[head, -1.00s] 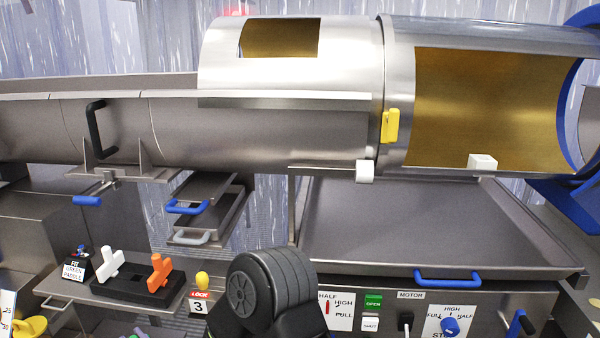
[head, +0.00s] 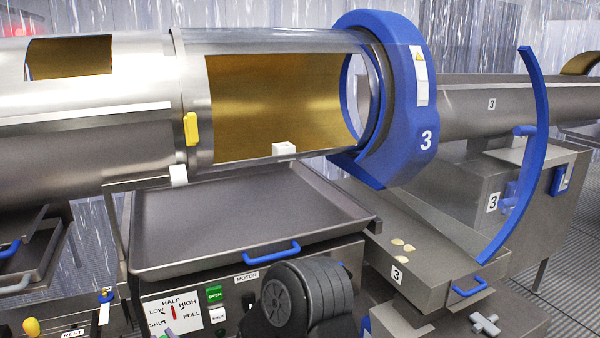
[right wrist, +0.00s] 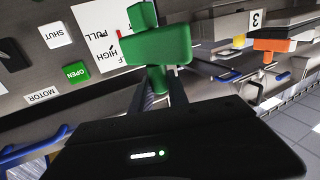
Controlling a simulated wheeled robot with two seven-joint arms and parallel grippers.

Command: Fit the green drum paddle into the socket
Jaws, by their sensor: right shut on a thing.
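My right gripper (right wrist: 162,88) shows in the right wrist view, shut on the green drum paddle (right wrist: 158,50). The paddle is a green block with a smaller green piece on its far side, held between the two dark fingers. It is above the floor, with the motor panel behind it to the left. The steel drum (head: 195,85) shows in the head view with a wide opening onto a gold inner wall. A white block (head: 284,149) sits at the opening's lower edge. I cannot tell which part is the socket. My left gripper is not in view.
A steel tray (head: 215,262) with a blue handle lies below the drum. A blue ring housing (head: 405,100) marked 3 stands at the drum's right end. A curved blue bar (head: 530,150) rises at right. An orange paddle (right wrist: 275,45) shows at right in the wrist view.

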